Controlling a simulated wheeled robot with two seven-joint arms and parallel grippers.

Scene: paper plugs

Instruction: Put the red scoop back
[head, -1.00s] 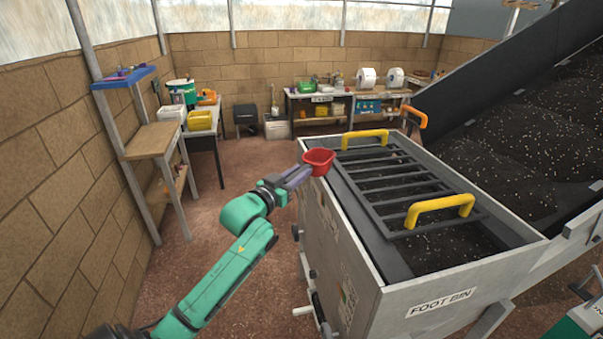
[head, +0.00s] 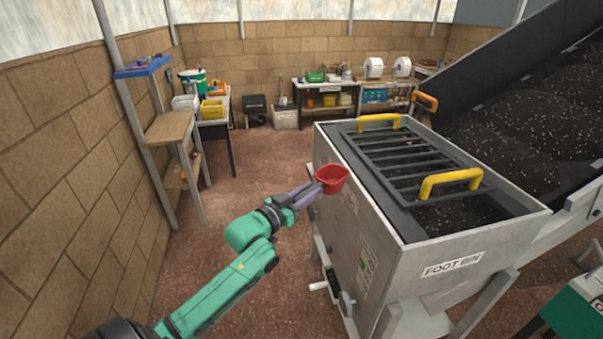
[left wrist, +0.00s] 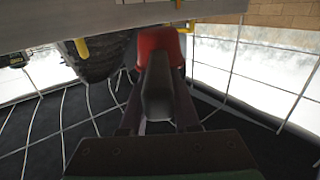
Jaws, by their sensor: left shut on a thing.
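The red scoop (head: 332,179) is a small open cup, held in the air beside the left wall of the foot bin (head: 345,205). My left gripper (head: 311,192) is shut on it. In the left wrist view the red scoop (left wrist: 160,42) shows beyond the gripper (left wrist: 157,75), partly hidden behind the fingers. My right gripper is not in view.
The foot bin carries a dark grate (head: 405,160) with yellow handles. A wooden shelf (head: 170,127) and a table with a yellow box (head: 211,109) stand at the left. A bench (head: 325,85) stands at the back wall. The floor between (head: 260,160) is clear.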

